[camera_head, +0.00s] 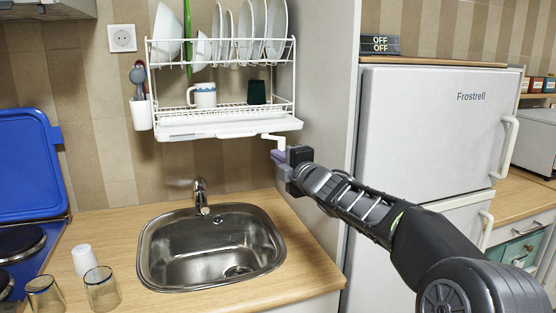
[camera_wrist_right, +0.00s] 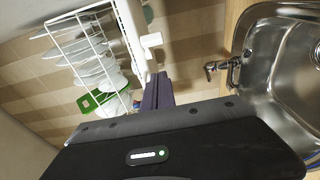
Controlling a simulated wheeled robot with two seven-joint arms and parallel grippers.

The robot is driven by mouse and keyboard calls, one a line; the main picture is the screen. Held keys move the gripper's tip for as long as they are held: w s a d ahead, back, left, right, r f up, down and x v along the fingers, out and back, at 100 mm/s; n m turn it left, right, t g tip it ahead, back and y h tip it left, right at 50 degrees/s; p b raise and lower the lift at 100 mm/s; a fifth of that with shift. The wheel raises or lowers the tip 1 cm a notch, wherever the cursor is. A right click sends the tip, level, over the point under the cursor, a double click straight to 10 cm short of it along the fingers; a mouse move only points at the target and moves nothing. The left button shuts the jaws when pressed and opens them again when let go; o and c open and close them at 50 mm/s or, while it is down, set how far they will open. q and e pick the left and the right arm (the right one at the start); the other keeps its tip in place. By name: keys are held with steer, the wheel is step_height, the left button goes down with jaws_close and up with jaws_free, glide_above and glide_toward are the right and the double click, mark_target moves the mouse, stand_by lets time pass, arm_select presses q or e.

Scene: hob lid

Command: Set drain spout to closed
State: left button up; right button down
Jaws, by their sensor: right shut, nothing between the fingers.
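The drain spout (camera_head: 273,138) is a small white bent piece at the right end of the dish rack's white drip tray (camera_head: 215,130). Its outer end bends down. It also shows in the right wrist view (camera_wrist_right: 151,40), just beyond my fingertips. My right gripper (camera_head: 279,156) is right under the spout's outer end in the head view. Its dark purplish fingers are together, with nothing between them, as the right wrist view (camera_wrist_right: 158,77) also shows. A small gap seems to separate fingertips and spout; I cannot tell if they touch. My left gripper is not in view.
The wire dish rack (camera_head: 293,75) holds plates, a mug and a dark cup above the steel sink (camera_head: 212,245). A tall cabinet side panel (camera_head: 318,120) and a fridge (camera_head: 430,120) stand to the right. Glasses (camera_head: 102,289) and a blue hob lid (camera_head: 28,165) are at left.

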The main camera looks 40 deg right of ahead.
steer(key=s+d, duration=0.2)
steer(key=s, duration=0.5)
steer(key=shift+s+d+f, duration=0.15)
steer(key=shift+s+f, duration=0.05)
steer(key=shift+s, duration=0.15)
steer(key=c, duration=2.1)
jaws_free()
